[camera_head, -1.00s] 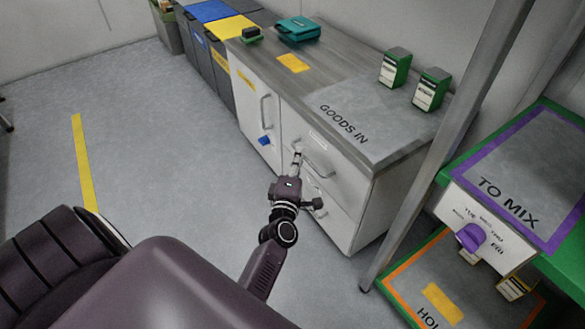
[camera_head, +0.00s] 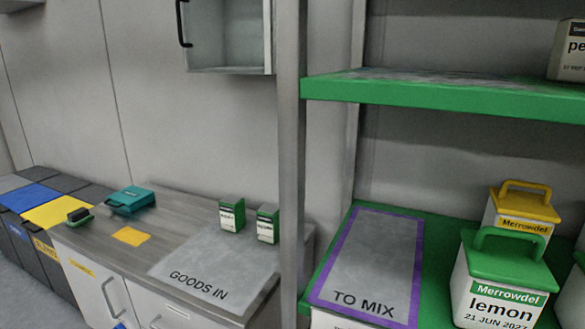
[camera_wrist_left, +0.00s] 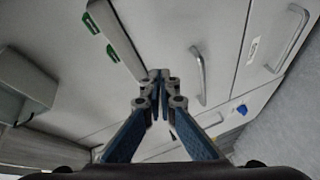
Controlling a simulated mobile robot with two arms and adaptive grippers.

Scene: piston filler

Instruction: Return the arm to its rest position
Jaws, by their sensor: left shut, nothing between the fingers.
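My left gripper (camera_wrist_left: 158,78) shows in the left wrist view with its fingertips together and nothing between them. It is in front of white panels with a grey bar handle (camera_wrist_left: 197,75) and a second handle (camera_wrist_left: 290,40). I cannot tell whether the fingertips touch anything. Neither arm shows in the head view. My right gripper is not in view.
The goods-in counter (camera_head: 180,240) carries two green-and-white cartons (camera_head: 231,214) and a teal case (camera_head: 130,200). A metal post (camera_head: 290,160) stands before green shelving (camera_head: 440,88). A lemon tub (camera_head: 495,285) sits beside the to-mix mat (camera_head: 370,255).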

